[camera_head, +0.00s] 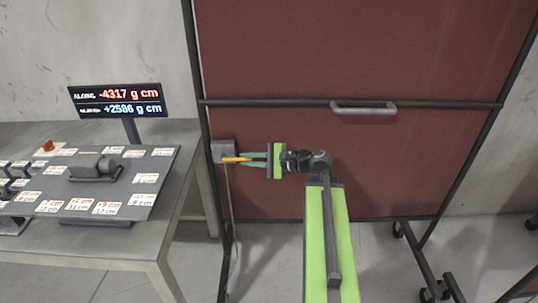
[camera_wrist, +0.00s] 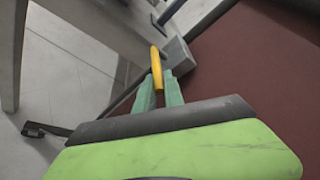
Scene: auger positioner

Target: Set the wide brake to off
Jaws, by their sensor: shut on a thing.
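A yellow lever (camera_head: 236,159) sticks out to the right from a small grey box (camera_head: 222,151) on the left post of the wheeled red-brown panel. My gripper (camera_head: 252,159) comes from the right, with its green fingers shut on the lever's outer end. In the wrist view the yellow lever (camera_wrist: 156,66) lies between the two green fingertips (camera_wrist: 160,88), and the grey box (camera_wrist: 177,56) is just beyond it. No on or off marking can be read in either view.
A grey table (camera_head: 150,250) at left bears a sloped board (camera_head: 160,187) with white labels and a grey device. A display (camera_head: 118,101) with numbers stands behind it. The red-brown panel (camera_head: 290,60) has a handle (camera_head: 363,108) and wheeled feet.

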